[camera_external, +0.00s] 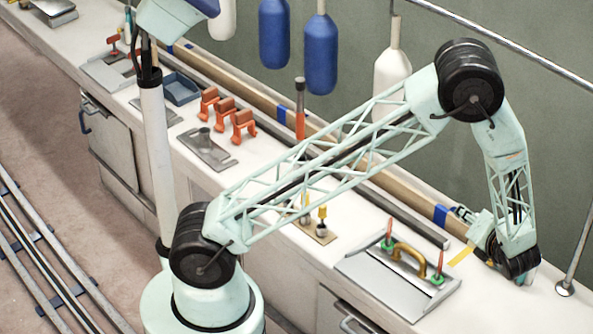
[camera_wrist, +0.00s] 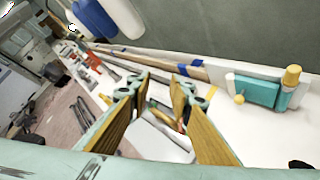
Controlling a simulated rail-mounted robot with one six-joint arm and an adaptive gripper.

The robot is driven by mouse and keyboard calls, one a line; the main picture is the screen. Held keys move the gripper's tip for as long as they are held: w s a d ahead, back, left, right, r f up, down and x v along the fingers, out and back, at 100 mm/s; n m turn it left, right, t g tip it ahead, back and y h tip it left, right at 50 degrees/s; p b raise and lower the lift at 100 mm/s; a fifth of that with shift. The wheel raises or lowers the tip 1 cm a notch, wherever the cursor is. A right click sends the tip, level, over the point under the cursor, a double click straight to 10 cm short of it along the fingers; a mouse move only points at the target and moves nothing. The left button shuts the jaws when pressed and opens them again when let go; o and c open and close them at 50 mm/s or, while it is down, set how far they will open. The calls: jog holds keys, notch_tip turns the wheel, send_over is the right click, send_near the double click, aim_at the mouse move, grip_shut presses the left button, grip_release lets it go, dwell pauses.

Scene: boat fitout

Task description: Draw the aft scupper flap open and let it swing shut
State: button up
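My gripper (camera_external: 476,228) is low over the right end of the long white bench in the external view, largely hidden by my wrist. In the wrist view my gripper (camera_wrist: 160,85) has its two tan-padded fingers apart, with nothing between the tips. No part is plainly recognisable as the aft scupper flap. A teal block (camera_wrist: 262,92) with yellow knobs stands by a white upright piece, right of the fingers and apart from them; I cannot tell whether it belongs to the flap. A grey hatch panel (camera_external: 385,287) with a yellow arched handle (camera_external: 409,257) lies left of my gripper.
A wooden rail with blue bands (camera_external: 441,214) runs along the back of the bench. Orange clips (camera_external: 225,115), a grey latch plate (camera_external: 208,150) and a small yellow-topped fitting (camera_external: 321,226) stand farther left. Blue fenders (camera_external: 321,55) hang above. A metal post (camera_external: 574,255) stands at right.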

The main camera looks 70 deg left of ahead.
jog(key=w+d+f+m+t, duration=0.2)
jog(key=w+d+f+m, duration=0.25)
jog(key=f, duration=0.45)
jog(key=m+t, duration=0.3)
jog(key=m, duration=0.4)
send_near(491, 263)
jog(key=v, duration=0.2)
jog(key=shift+s+d+n+p, duration=0.1)
jog(key=shift+d+n+p, duration=0.15)
jog(key=shift+d+p, duration=0.1)
jog(key=shift+a+f, duration=0.1)
jog(key=shift+r+b+x, duration=0.2)
jog(key=shift+b+x, duration=0.2)
jog(key=shift+x, duration=6.45)
jog(key=shift+c, duration=0.2)
grip_shut()
